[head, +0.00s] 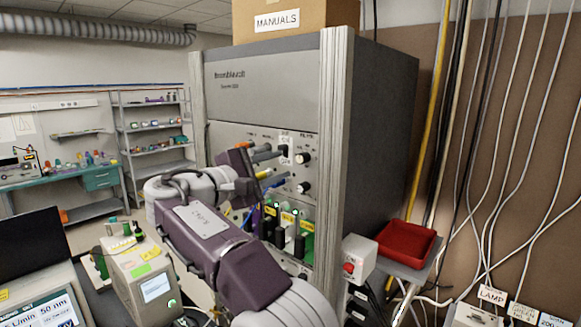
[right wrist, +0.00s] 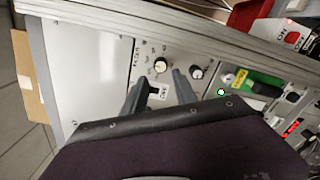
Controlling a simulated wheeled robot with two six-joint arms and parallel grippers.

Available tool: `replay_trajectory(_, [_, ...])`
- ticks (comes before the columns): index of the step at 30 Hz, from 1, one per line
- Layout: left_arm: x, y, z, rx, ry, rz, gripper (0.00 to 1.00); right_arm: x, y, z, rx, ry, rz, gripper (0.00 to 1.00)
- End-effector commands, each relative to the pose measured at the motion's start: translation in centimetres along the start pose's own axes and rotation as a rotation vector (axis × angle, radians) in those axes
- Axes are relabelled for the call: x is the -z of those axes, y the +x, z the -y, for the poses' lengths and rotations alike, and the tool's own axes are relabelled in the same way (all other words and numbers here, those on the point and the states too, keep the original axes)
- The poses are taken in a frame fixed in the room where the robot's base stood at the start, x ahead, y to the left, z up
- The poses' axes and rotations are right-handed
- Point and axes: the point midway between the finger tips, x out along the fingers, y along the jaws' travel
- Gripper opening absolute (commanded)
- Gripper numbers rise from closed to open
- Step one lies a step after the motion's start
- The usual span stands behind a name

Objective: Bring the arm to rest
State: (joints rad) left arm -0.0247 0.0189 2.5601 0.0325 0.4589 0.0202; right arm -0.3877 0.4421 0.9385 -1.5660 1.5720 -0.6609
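My right arm rises from the bottom of the head view, and its gripper (head: 277,163) is close to the front panel of a tall grey cabinet (head: 262,85). In the right wrist view the two dark fingers of the right gripper (right wrist: 161,79) stand apart, pointing at the panel. Nothing is seen held. Whether the fingertips touch the panel I cannot tell. My left gripper is in neither view.
Black knobs (head: 304,158) sit on the panel beside the gripper. A white box with a red button (head: 349,267) and a red tray (head: 407,243) stand at the right. A small instrument (head: 143,275) stands at the lower left. Cables hang along the right wall.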

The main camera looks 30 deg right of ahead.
Motion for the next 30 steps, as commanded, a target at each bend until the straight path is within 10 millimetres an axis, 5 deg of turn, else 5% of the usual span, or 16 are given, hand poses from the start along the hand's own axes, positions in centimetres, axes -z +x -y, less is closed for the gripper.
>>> replay_trajectory(17, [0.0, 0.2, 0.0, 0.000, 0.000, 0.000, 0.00, 0.1, -1.1, 0.1, 0.002, -0.002, -0.002, 0.34])
replay_trajectory(20, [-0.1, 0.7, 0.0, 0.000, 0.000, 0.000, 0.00, 2.0, -0.4, 2.2, 0.032, -0.024, -0.055, 0.34])
replay_trajectory(23, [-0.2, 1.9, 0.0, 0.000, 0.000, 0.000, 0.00, 6.3, 0.6, 8.1, 0.133, -0.062, -0.191, 0.34])
replay_trajectory(27, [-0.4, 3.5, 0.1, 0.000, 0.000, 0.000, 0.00, 11.7, 0.1, 20.2, 0.391, -0.055, -0.393, 0.34])
replay_trajectory(30, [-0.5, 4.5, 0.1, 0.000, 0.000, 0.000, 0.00, 13.5, -1.8, 29.3, 0.622, 0.007, -0.482, 0.34])
